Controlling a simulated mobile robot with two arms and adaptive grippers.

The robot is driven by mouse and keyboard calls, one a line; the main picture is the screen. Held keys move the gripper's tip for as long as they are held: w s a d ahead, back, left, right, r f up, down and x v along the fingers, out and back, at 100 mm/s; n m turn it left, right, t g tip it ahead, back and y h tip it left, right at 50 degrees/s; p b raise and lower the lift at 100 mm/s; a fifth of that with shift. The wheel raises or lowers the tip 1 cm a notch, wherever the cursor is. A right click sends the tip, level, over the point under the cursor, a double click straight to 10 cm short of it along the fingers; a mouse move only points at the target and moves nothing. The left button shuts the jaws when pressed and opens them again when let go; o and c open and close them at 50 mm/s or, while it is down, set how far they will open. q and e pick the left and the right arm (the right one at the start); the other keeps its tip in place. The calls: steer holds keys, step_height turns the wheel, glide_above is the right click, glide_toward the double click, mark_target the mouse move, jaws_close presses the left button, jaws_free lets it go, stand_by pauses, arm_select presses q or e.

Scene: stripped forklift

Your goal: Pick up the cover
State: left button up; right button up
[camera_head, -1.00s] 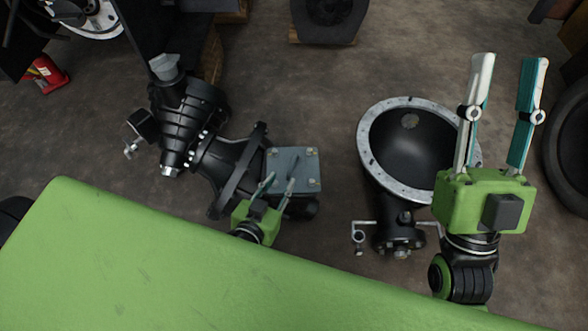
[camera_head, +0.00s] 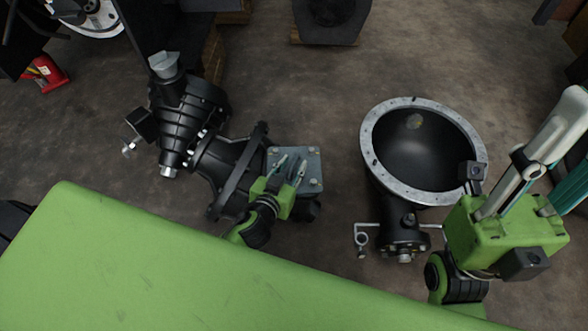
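The grey square plate (camera_head: 313,163) with bolts at its corners, which I take to be the cover, sits on the black gearbox (camera_head: 232,165). My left gripper (camera_head: 291,163) is over the plate's left and middle part. Its two fingers are apart, and they hide the raised middle of the plate. I cannot tell whether the fingertips touch it. My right gripper (camera_head: 580,140) is at the right edge of the view, with its fingers apart and partly cut off, and nothing visible between them.
A black bowl-shaped housing (camera_head: 374,145) with a grey flanged rim lies right of the plate. A green surface (camera_head: 130,260) fills the lower left. A black block (camera_head: 327,20) on wood stands at the top. The brown floor (camera_head: 300,85) between them is clear.

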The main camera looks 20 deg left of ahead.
arm_select(q)
jaws_close()
steer(key=shift+r, duration=0.15)
steer(key=shift+r, duration=0.1)
